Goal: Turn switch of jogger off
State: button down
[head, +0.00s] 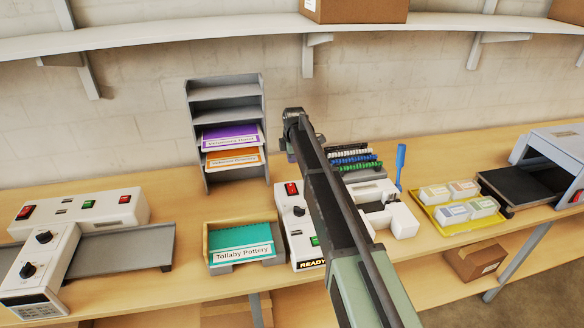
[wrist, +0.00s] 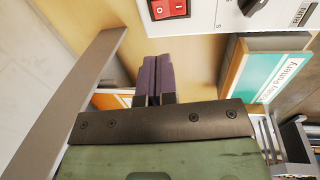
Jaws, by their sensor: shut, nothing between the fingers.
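No label in view names the jogger. A white unit (head: 299,241) with a READY display stands mid-bench, and a tray of teal sheets (head: 239,240) is just left of it. The unit has a red rocker switch (head: 291,188) near its back end. The switch shows large at the top of the wrist view (wrist: 168,9), beside a partly cut-off label; I cannot tell which side is pressed. My gripper (wrist: 152,62) is shut and empty, its purple-grey fingers together below the switch in that picture and apart from it. In the head view its fingertips are not clear.
A grey sheet rack (head: 225,105) stands behind; its grey side (wrist: 85,85) is close left of my fingers in the wrist view. A white laminator (head: 45,262) with other red switches is at left. A yellow tray (head: 462,213) is at right.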

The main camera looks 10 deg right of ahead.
aim_at(292, 187)
jog(key=f+b, duration=0.4)
jog(key=w+f+b, duration=0.1)
jog(key=f+b, duration=0.3)
jog(key=w+f+b, duration=0.1)
jog(key=f+b, duration=0.3)
jog(key=f, duration=0.1)
jog(key=shift+w+f+b, duration=0.1)
jog(key=shift+f+b, duration=0.15)
jog(key=shift+b, duration=0.05)
jog(key=shift+r, duration=0.1)
jog(key=shift+s+r+p, duration=0.2)
jog(key=shift+s+p, duration=0.1)
jog(key=shift+s, duration=0.65)
jog(key=shift+w+f, duration=0.1)
jog(key=shift+w, duration=0.05)
jog(key=shift+r, duration=0.2)
